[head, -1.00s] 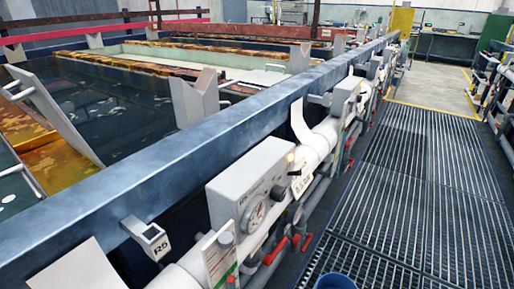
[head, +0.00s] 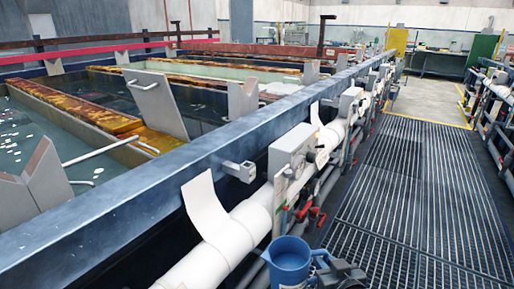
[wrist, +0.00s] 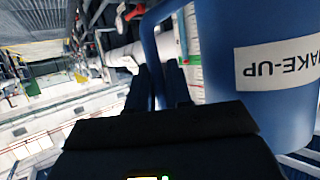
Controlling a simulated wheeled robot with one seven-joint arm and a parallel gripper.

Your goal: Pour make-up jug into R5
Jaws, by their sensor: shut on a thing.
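The blue make-up jug (head: 288,262) is at the bottom of the head view, beside the white pipe and outside the tank rail. In the wrist view the jug (wrist: 225,85) fills the right side, with its MAKE-UP label upside down in the picture. My gripper (wrist: 163,88) is shut on the jug's handle (wrist: 150,45). In the head view my gripper (head: 325,270) is at the jug's right and partly cut off. The jug looks roughly upright; its contents are not clear. The R5 bracket (head: 240,170) sticks out from the rail; its lettering is unreadable now.
The long blue rail (head: 150,185) stands between the jug and the tanks. Tank liquid (head: 85,150) shows behind it, with grey V-shaped supports (head: 45,175). White pipe (head: 250,215), gauges and red valves line the rail. The grated walkway (head: 400,190) is clear.

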